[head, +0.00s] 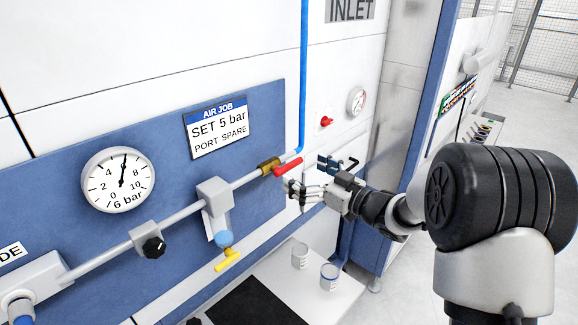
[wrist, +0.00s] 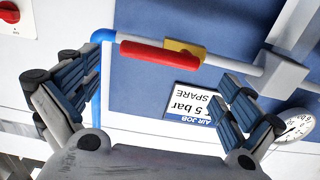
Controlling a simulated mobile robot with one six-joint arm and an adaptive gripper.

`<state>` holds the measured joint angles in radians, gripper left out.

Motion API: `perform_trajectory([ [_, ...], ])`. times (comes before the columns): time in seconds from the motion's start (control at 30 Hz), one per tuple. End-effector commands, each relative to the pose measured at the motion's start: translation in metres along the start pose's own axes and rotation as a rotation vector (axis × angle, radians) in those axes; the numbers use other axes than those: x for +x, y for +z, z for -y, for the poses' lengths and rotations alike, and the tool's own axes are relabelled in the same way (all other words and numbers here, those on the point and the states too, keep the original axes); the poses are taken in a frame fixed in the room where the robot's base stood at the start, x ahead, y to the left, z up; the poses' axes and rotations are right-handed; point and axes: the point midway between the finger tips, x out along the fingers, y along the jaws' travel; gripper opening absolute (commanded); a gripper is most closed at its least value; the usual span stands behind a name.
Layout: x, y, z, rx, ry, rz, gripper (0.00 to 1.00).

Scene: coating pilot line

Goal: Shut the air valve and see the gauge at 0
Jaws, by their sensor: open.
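The air valve has a brass body (head: 268,165) and a red lever (head: 288,166) that lies along the grey pipe. In the wrist view, the red lever (wrist: 158,54) and brass body (wrist: 184,50) appear beyond the fingertips, near the top. The round gauge (head: 119,180) on the blue panel has its needle pointing nearly straight up, between 4 and 8, with "6 bar" written below. My gripper (head: 316,177) is open and empty, just right of the lever. Its spread fingers (wrist: 152,88) show on both sides in the wrist view, apart from the lever.
A blue hose (head: 303,75) rises from the pipe's right end. An "AIR JOB SET 5 bar PORT SPARE" sign (head: 218,126) hangs above the pipe. A black knob (head: 153,247) and yellow handle (head: 228,261) are lower left. Two cups (head: 329,277) stand on a white shelf below.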

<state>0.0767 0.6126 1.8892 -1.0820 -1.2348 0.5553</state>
Motion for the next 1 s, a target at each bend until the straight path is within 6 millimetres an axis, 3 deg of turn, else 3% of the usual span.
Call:
perform_trajectory([
  [0.1, 0.024, 0.001, 0.001, 0.0, -0.003, 0.0, 1.0],
  [0.33, 0.05, 0.001, 0.0, 0.0, -0.001, 0.001, 1.0],
  [0.7, 0.055, 0.0, 0.0, 0.0, 0.001, 0.0, 1.0],
  [1.0, 0.055, 0.0, 0.0, 0.0, 0.001, 0.0, 0.8],
])
